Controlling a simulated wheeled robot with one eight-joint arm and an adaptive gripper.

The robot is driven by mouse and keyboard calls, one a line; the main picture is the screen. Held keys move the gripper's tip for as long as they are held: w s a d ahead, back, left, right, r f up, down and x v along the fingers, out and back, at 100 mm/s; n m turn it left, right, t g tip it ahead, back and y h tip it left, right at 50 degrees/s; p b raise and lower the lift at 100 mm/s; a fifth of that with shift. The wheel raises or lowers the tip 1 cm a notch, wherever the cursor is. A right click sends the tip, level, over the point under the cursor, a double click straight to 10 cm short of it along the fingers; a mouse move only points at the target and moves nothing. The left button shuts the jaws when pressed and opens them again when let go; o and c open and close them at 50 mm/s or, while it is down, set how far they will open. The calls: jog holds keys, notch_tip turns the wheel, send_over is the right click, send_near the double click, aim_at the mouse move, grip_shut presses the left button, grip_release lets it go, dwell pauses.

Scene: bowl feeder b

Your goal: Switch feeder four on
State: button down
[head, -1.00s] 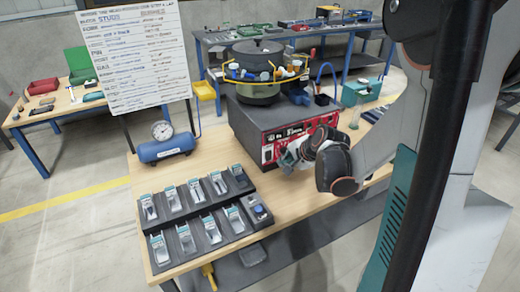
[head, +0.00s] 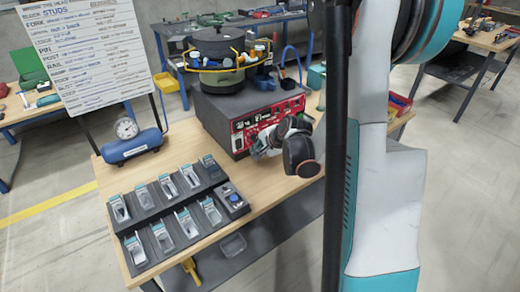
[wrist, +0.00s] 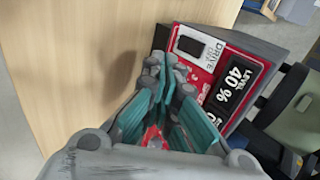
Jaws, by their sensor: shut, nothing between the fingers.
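The feeder's dark grey base (head: 222,103) stands on the wooden bench, with a green bowl (head: 222,80) on top. Its red control panel (head: 238,138) faces my gripper. In the wrist view the panel (wrist: 196,79) shows a dark switch (wrist: 190,45) marked "DRIVE" and a display (wrist: 237,78) reading "LEVEL 40 %". My gripper (head: 259,146) is just in front of the panel's lower left part. In the wrist view my gripper (wrist: 166,72) is shut and empty, close to the panel below the DRIVE switch. Contact cannot be told. The fingers hide part of the panel.
A black rack (head: 153,214) of several small bins lies on the bench (head: 232,222). A blue air tank (head: 132,146) with a gauge and a lettered board (head: 88,52) stand at the left. Bare bench top lies between rack and feeder.

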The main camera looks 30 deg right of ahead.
aim_at(239, 144)
jog(key=w+f+b, duration=0.3)
jog(key=w+f, duration=0.1)
jog(key=w, duration=0.3)
jog(key=shift+w+a+f, duration=0.15)
jog(key=shift+w+f, duration=0.1)
jog(key=shift+w, duration=0.15)
jog(key=shift+w+f, duration=0.25)
jog(key=shift+w, duration=0.1)
jog(key=shift+r, duration=0.2)
jog(key=shift+r+p, duration=0.35)
jog(key=shift+r, duration=0.35)
jog(key=shift+s, duration=0.15)
